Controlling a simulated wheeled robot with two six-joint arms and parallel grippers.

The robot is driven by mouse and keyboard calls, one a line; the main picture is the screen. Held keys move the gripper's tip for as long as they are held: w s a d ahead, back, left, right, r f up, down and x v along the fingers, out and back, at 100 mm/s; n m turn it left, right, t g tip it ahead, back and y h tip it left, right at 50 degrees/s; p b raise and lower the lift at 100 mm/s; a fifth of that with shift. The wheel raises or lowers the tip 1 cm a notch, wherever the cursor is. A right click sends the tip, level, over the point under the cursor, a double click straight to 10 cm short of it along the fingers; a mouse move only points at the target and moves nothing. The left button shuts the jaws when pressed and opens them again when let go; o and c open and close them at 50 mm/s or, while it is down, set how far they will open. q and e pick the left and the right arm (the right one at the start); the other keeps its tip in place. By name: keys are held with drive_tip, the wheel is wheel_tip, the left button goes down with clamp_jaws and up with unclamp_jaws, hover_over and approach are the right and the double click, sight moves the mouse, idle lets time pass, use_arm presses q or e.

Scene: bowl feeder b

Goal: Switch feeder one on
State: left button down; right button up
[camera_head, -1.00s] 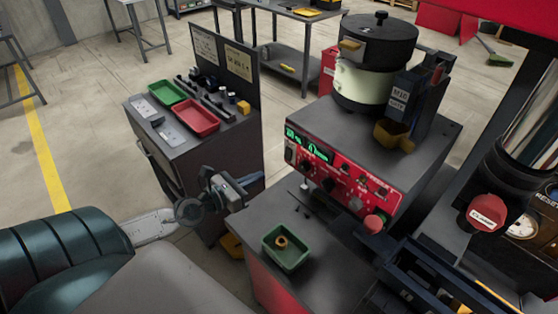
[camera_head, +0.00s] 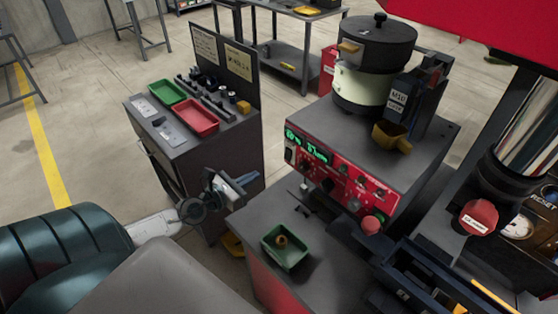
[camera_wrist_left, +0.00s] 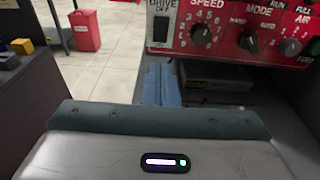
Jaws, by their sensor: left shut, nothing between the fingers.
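A bowl feeder with a black lid and pale drum (camera_head: 365,85) stands on a grey cabinet. Its red control panel (camera_head: 335,175) has lit green digits, knobs and a red push button (camera_head: 371,227). I cannot tell the switch's position. My left gripper (camera_head: 245,181) is shut and empty, in front of and left of the panel, apart from it. Its blue fingers show in the wrist view (camera_wrist_left: 160,85). My right gripper is out of view.
A green tray (camera_head: 287,248) with a brass-coloured part sits on the ledge below the panel. A side cabinet (camera_head: 190,140) with green and red trays stands left. A red-capped black post (camera_head: 478,217) is at right. Red material (camera_head: 490,30) covers the upper right corner.

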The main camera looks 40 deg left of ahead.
use_arm(q)
drive_tip(key=p, duration=0.1)
approach(286, 158)
drive_tip(key=x, duration=0.5)
drive_tip(key=shift+w+d, duration=0.1)
drive_tip(key=shift+d, duration=0.05)
drive_tip(key=shift+x, duration=0.8)
